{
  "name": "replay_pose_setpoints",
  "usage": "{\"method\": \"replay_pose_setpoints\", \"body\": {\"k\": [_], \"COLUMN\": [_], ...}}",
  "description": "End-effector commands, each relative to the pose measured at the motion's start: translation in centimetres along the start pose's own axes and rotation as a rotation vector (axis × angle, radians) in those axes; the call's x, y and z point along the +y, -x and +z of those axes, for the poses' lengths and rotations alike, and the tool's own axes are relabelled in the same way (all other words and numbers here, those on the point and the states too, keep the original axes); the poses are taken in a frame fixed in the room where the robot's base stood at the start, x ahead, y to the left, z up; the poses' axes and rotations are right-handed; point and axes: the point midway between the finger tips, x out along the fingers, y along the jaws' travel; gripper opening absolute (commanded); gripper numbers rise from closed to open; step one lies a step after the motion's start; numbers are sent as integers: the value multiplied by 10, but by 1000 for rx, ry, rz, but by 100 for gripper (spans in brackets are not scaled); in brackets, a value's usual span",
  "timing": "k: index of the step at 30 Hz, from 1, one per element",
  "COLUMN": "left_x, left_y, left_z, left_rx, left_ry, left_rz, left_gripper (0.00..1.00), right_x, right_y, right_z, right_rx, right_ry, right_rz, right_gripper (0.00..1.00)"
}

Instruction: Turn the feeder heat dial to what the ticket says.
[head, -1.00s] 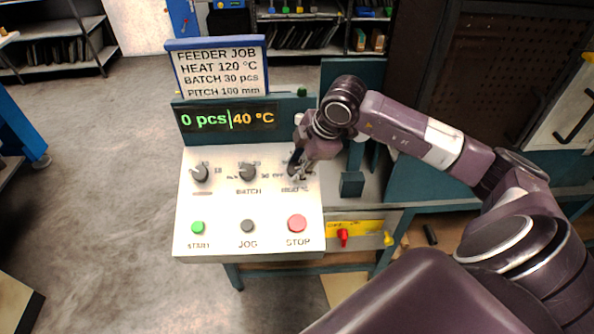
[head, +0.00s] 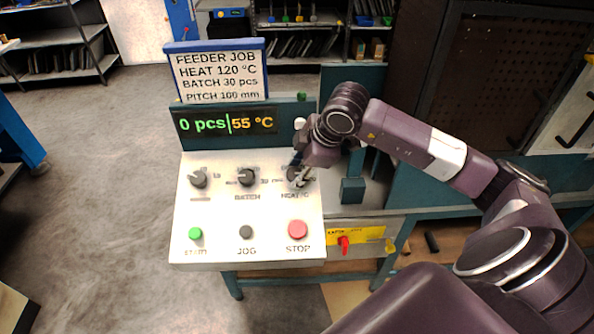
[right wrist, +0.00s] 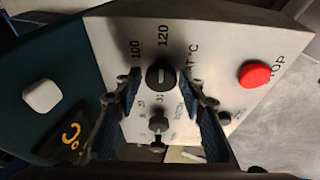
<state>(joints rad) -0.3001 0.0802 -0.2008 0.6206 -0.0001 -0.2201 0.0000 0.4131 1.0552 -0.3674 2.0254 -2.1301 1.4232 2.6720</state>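The feeder heat dial (head: 299,177) is a dark knob at the right of the panel's dial row, partly hidden by my right gripper (head: 302,176). In the right wrist view the dial (right wrist: 160,75) sits between the two fingers of the right gripper (right wrist: 163,73), which stand apart with a visible gap on each side. Its pale mark lines up roughly with the printed 120; 100 is beside it. The ticket (head: 218,76) reads HEAT 120 °C, BATCH 30 pcs, PITCH 100 mm. The display (head: 226,123) reads 0 pcs and 55 °C. My left gripper is not in view.
The panel (head: 215,217) also has a batch dial (head: 246,177), another dial (head: 198,179) at left, a green start button (head: 195,234), a dark jog button (head: 246,232) and a red stop button (head: 298,230). A dark teal block (head: 352,190) stands right of the panel.

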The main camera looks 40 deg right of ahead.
Motion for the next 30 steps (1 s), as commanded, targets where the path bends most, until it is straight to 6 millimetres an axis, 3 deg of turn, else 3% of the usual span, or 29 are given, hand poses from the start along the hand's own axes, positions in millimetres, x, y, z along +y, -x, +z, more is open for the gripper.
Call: {"method": "replay_pose_setpoints", "body": {"k": [10, 14, 24, 30], "left_x": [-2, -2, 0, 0], "left_y": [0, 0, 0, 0], "left_z": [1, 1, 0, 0], "left_rx": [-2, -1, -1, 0], "left_ry": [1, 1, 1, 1], "left_rz": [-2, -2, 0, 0], "left_gripper": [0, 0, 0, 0], "right_x": [-1, 0, 0, 0], "right_y": [0, 10, 79, 109], "right_z": [0, 0, 1, 0], "right_rx": [0, 0, -1, -1], "right_ry": [2, 2, 4, 2], "right_rz": [-3, 0, 2, 1], "right_gripper": [47, 47, 47, 47]}}
